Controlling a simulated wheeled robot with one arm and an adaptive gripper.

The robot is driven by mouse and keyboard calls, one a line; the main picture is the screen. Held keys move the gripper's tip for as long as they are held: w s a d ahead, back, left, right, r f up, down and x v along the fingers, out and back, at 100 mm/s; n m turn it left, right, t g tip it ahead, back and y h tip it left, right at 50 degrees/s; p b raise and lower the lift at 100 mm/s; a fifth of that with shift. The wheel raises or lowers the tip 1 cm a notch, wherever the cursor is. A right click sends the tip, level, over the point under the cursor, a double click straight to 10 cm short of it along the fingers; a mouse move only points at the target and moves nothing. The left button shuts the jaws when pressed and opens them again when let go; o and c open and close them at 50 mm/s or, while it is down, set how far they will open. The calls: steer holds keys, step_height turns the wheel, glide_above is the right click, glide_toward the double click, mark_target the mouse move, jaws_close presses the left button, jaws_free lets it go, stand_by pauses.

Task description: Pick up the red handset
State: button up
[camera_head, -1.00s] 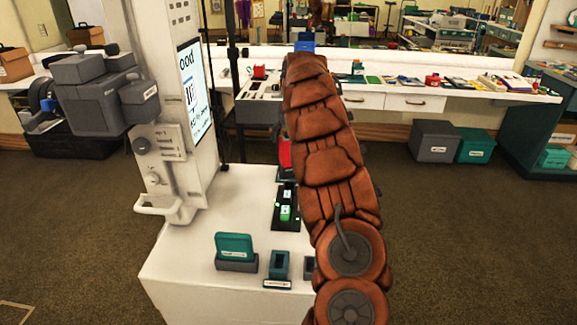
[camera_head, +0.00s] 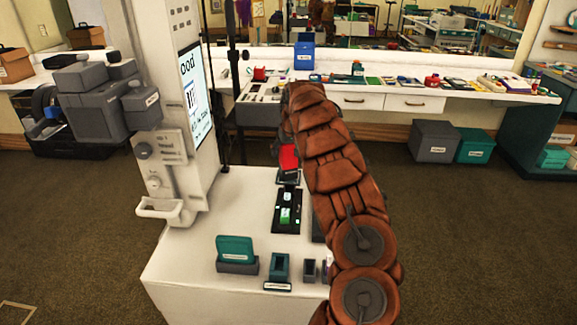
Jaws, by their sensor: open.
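The red handset (camera_head: 289,158) shows just left of my arm, toward the far edge of the white table (camera_head: 243,185). It is above a dark base (camera_head: 288,177), and its right side is hidden behind my arm. My gripper (camera_head: 277,147) is mostly hidden by the brown padded arm. Only a dark part of it shows, at the handset's upper left. It is open; I cannot tell whether it touches the handset.
A black tray (camera_head: 287,222) with a green-and-white item lies in front of the handset. A teal block in a grey holder (camera_head: 237,267), a teal open box (camera_head: 279,265) and small grey holders (camera_head: 310,267) stand nearer. A white column with a screen (camera_head: 195,98) rises at left.

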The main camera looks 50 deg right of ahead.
jaws_close()
stand_by(0.8)
